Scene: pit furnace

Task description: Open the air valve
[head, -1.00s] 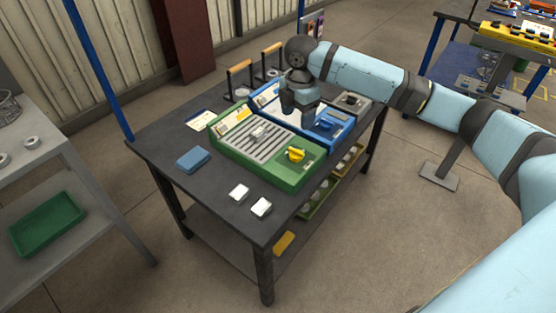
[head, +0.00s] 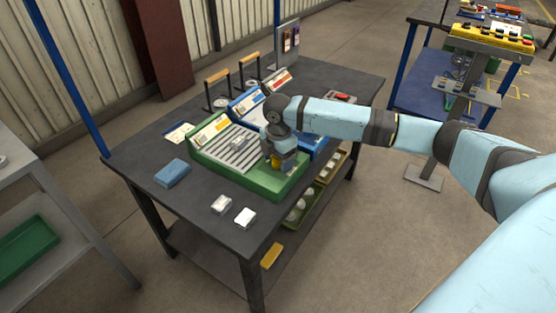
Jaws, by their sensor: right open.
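A green panel unit (head: 245,182) with a slatted grey top sits on the dark workbench. A small yellow valve handle (head: 276,162) at its right end is mostly hidden by my right gripper (head: 281,163). The right gripper points down over this handle with its jaws open; whether the fingers touch it cannot be told. A blue panel unit (head: 317,142) stands just behind, partly covered by my arm. Neither unit bears a label I can read as the air valve. My left gripper is not in view.
On the workbench (head: 180,205) lie a blue block (head: 172,173) and two small white blocks (head: 221,204). Two wooden-handled levers (head: 217,77) stand at the back. Yellow-green bins (head: 303,207) sit below the bench's right side.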

